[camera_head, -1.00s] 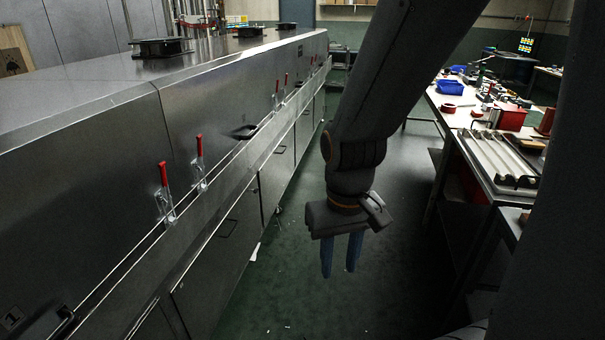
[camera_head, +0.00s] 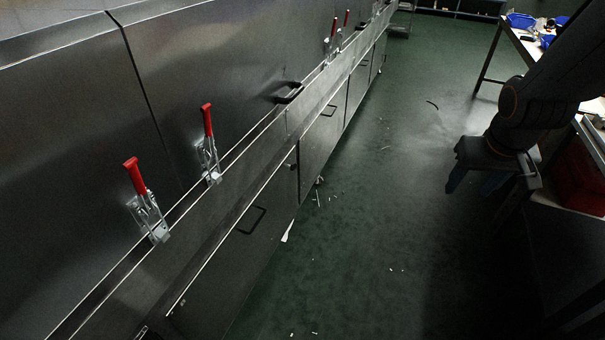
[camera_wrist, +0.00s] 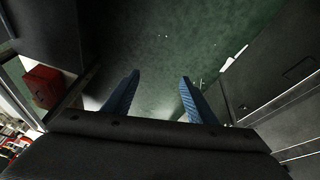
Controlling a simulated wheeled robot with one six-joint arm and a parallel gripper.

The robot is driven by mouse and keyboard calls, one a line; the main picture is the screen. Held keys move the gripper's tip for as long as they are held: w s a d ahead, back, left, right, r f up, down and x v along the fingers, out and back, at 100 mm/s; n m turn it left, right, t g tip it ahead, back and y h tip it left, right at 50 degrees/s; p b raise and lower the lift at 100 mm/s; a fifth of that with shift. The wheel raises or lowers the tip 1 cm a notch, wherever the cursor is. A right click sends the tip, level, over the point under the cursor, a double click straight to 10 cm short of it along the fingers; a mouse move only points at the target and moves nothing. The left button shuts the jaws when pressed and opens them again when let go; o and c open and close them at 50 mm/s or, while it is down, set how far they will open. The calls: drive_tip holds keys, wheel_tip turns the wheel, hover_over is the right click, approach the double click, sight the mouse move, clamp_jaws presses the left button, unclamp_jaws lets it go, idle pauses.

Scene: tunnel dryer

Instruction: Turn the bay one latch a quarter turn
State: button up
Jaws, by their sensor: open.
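Two toggle latches with upright red handles, a near one (camera_head: 149,212) and a second one (camera_head: 208,145), sit on the dryer's side at the left of the head view. The lower door (camera_head: 245,232) below them has a black pull handle, and small dark fittings show near its top edge. No bay number is readable now, so I cannot tell which fitting is the bay one latch. My gripper (camera_head: 470,188) is at the right, pointing down, well apart from the dryer. In the wrist view my gripper (camera_wrist: 159,78) has two blue fingers spread apart with nothing between them.
The dryer wall (camera_head: 190,60) runs along the left, with more red-handled latches farther off. A workbench (camera_head: 512,38) with blue bins stands at right, and a red box (camera_head: 578,178) is close to my arm. Green floor (camera_head: 400,230) with white scraps lies between.

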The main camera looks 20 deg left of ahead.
drive_tip(key=w+a+f+n+t+y+b, duration=0.15)
drive_tip(key=w+a+f+b, duration=0.25)
drive_tip(key=w, duration=0.4)
drive_tip(key=w+a+f+n+t+y+b, duration=0.1)
drive_tip(key=w+a+f+t+b, duration=0.15)
drive_tip(key=w, duration=0.65)
drive_tip(key=w+a+f+n+t+y+b, duration=0.1)
drive_tip(key=w+a+f+b, duration=0.35)
drive_tip(key=w, duration=0.35)
drive_tip(key=w+a+f+n+t+y+b, duration=0.1)
drive_tip(key=w+a+f+n+y+b, duration=0.15)
drive_tip(key=w+a+f+b, duration=0.35)
drive_tip(key=w+a+f+n+y+b, duration=0.2)
drive_tip(key=w+a+y+b, duration=0.15)
drive_tip(key=a, duration=0.55)
drive_tip(key=s+a+f+n+g+y+b, duration=0.3)
drive_tip(key=a+f+n+g+y+b, duration=0.1)
drive_tip(key=a+f+b, duration=0.3)
drive_tip(key=s+a+f+n+g+y+b, duration=0.25)
drive_tip(key=a+f+g+y+b, duration=0.2)
drive_tip(key=a+f, duration=0.45)
drive_tip(key=w+a+r+b, duration=0.1)
drive_tip(key=a+b, duration=0.1)
drive_tip(key=a, duration=0.5)
drive_tip(key=shift+a+r+n, duration=0.25)
drive_tip(key=shift+a+n, duration=0.15)
drive_tip(key=shift+n, duration=0.05)
drive_tip(key=shift+c, duration=0.3)
drive_tip(key=c, duration=1)
